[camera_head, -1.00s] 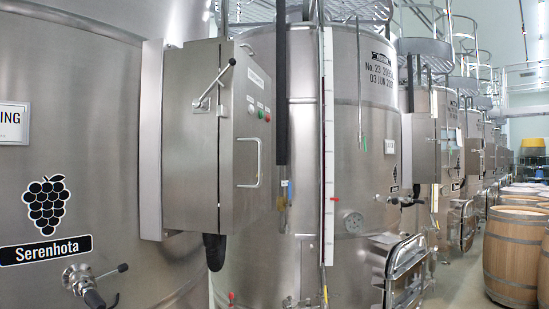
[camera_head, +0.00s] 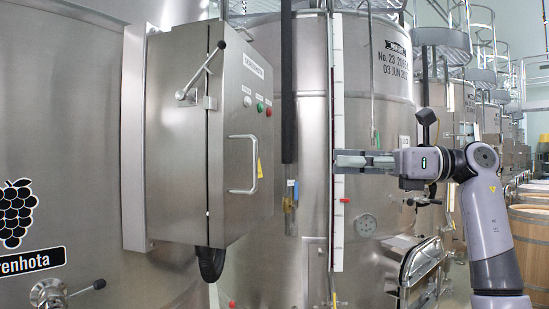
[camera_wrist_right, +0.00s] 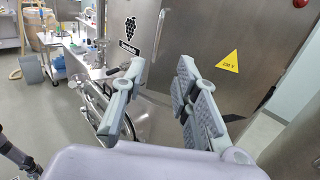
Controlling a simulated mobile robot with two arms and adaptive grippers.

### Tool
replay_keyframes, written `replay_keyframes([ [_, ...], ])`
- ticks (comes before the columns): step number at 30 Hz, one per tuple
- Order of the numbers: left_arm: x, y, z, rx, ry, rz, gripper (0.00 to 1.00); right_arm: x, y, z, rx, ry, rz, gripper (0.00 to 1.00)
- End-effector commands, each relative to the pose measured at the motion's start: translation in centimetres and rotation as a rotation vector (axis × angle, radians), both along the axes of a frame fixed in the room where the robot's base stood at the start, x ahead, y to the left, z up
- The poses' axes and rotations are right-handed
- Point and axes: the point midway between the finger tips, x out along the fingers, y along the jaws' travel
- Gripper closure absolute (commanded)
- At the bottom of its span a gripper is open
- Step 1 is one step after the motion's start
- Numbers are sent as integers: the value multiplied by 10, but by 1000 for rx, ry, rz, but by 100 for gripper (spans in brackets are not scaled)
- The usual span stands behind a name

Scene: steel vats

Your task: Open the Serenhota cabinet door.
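The Serenhota cabinet is a steel box (camera_head: 175,130) mounted on the vat at the left in the head view. Its door (camera_head: 240,110) looks closed and has a vertical bar handle (camera_head: 243,165). A lever (camera_head: 203,72) with a black knob sits at its upper edge. My right gripper (camera_head: 340,158) is to the right of the door, pointing left, apart from the handle and empty. In the right wrist view the fingers (camera_wrist_right: 162,75) are spread, with the steel door and its yellow warning triangle (camera_wrist_right: 230,62) beyond them. My left gripper is not in view.
A dark vertical pipe (camera_head: 289,90) stands between the cabinet and my right gripper in the picture. The vat tap (camera_head: 60,293) sticks out at the lower left. Another steel vat (camera_head: 375,110) and wooden barrels (camera_head: 530,235) stand at the right.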

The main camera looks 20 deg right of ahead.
Motion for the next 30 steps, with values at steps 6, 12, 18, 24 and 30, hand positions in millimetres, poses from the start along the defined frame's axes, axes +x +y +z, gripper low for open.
replay_keyframes([
  [6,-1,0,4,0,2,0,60,-3,8,6,-41,-23,-14,72],
  [12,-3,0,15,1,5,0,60,13,42,8,-37,-22,-9,72],
  [18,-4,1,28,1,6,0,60,33,82,9,-35,-21,-9,72],
  [24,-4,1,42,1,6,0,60,53,119,9,-34,-20,-9,72],
  [30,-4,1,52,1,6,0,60,65,144,8,-34,-21,-11,72],
])
